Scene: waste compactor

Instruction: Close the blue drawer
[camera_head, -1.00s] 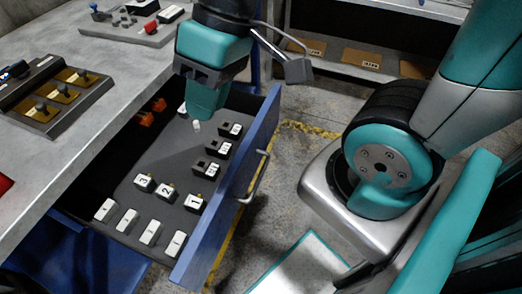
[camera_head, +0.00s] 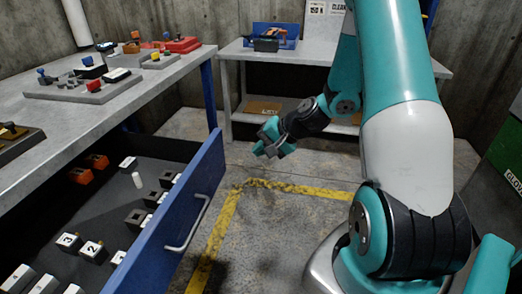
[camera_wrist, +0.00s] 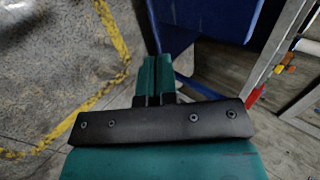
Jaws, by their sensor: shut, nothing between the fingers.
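The blue drawer (camera_head: 183,205) stands pulled out from under the grey workbench at the left in the head view. Its front panel bears a silver bar handle (camera_head: 188,226). Inside lie numbered white blocks, dark sockets, orange pieces and a small white cylinder (camera_head: 138,180). My gripper (camera_head: 268,146) hangs in the air beyond the drawer's far end, to the right of the front panel and apart from it. In the wrist view my gripper's teal fingers (camera_wrist: 153,75) are together with nothing between them. A blue surface (camera_wrist: 218,18) shows at the top there; I cannot tell which part it is.
The workbench (camera_head: 30,150) carries a grey board with switches and a red item (camera_head: 180,45). A second bench (camera_head: 290,55) with a blue bin (camera_head: 270,35) stands at the back. The floor (camera_head: 290,215) right of the drawer is clear, with yellow lines.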

